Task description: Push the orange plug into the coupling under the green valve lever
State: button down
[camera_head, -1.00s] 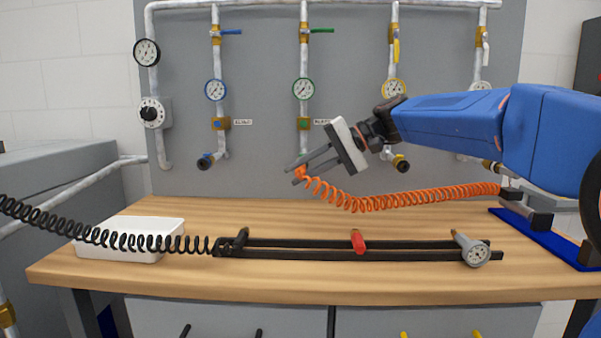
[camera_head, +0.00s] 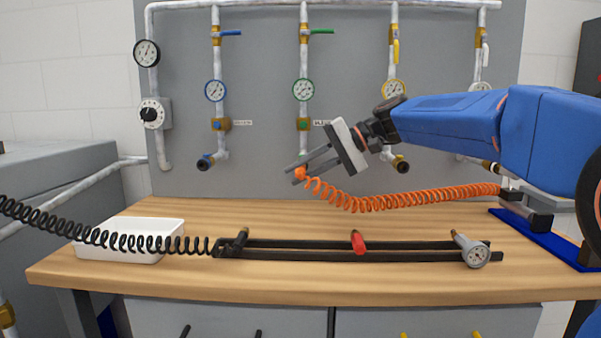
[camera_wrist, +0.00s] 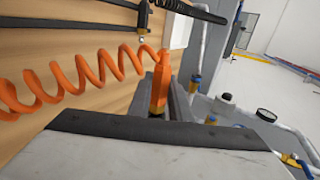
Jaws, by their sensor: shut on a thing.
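My gripper (camera_head: 296,175) is shut on the orange plug (camera_head: 301,174), in front of the panel and above the back of the bench. In the wrist view the plug (camera_wrist: 159,86) stands between the fingers, with the orange coiled hose (camera_wrist: 60,88) leading off left. The green valve lever (camera_head: 321,30) points right at the top of its pipe. The lower end of that pipe, where the coupling would be, is hidden behind my gripper in the head view. I cannot tell whether the plug touches it.
Neighbouring pipes carry a blue lever (camera_head: 231,32) and a yellow lever (camera_head: 396,50). The blue pipe ends in a dark-mouthed coupling (camera_head: 204,164). A black rail (camera_head: 300,255) and a white tray (camera_head: 120,252) lie on the bench (camera_head: 200,285). A black coiled hose (camera_head: 60,222) crosses at left.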

jog(key=shift+w, duration=0.4)
dwell(0.3)
jog(key=c, duration=1.5)
grip_release()
jog(key=shift+c, duration=0.2)
jog(key=shift+d, duration=0.1)
